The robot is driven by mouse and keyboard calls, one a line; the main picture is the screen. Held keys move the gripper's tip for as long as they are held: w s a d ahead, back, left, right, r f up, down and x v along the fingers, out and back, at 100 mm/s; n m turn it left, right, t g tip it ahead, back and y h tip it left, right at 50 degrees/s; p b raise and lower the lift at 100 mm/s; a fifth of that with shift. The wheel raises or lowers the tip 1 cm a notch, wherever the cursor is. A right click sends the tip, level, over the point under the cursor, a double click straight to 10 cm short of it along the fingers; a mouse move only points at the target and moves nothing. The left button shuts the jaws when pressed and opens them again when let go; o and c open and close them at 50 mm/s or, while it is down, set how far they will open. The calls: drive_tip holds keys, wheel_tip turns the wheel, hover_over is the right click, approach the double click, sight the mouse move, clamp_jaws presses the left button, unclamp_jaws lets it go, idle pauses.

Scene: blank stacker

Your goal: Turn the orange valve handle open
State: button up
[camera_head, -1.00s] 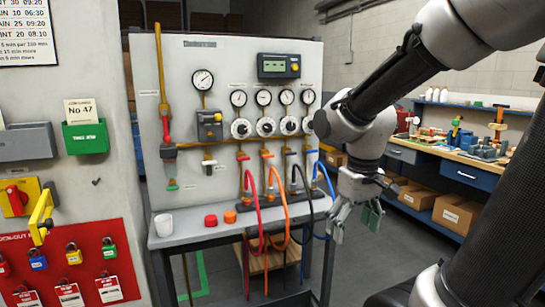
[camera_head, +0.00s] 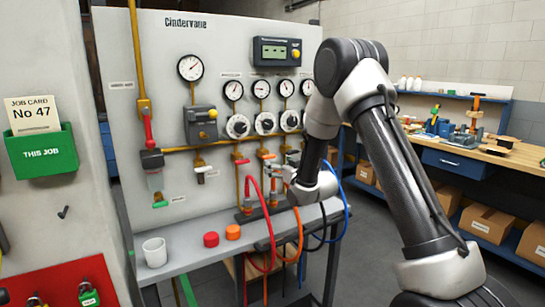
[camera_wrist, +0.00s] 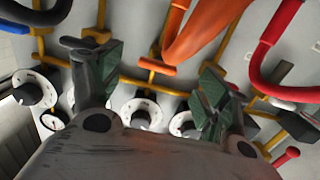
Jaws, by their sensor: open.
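The orange valve handle (camera_wrist: 157,66) shows in the wrist view as a short bar lying crosswise to its yellow pipe. In the head view it is a small orange bar (camera_head: 267,157) on the panel, left of my gripper. My gripper (camera_wrist: 152,70) is open, its green-padded fingers on either side of the handle in the wrist picture. No contact shows, and I cannot tell the remaining depth. In the head view my wrist hides most of the fingers. The orange hose (camera_wrist: 200,30) runs close by the handle; it also shows in the head view (camera_head: 299,235).
A red hose (camera_wrist: 285,40) and a blue hose (camera_wrist: 20,10) flank the orange one. A red valve handle (camera_head: 241,161) is left of the orange one. Round gauges (camera_head: 262,89) and knobs sit above. A cup (camera_head: 154,252) and two caps stand on the shelf below.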

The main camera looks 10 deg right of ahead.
sight(270, 157)
drive_tip(key=shift+t, duration=0.3)
drive_tip(key=x, duration=0.5)
drive_tip(key=r+x, duration=0.1)
drive_tip(key=x, duration=0.1)
drive_tip(key=shift+w+a, duration=0.2)
drive_tip(key=shift+w, duration=0.15)
drive_tip(key=c, duration=1)
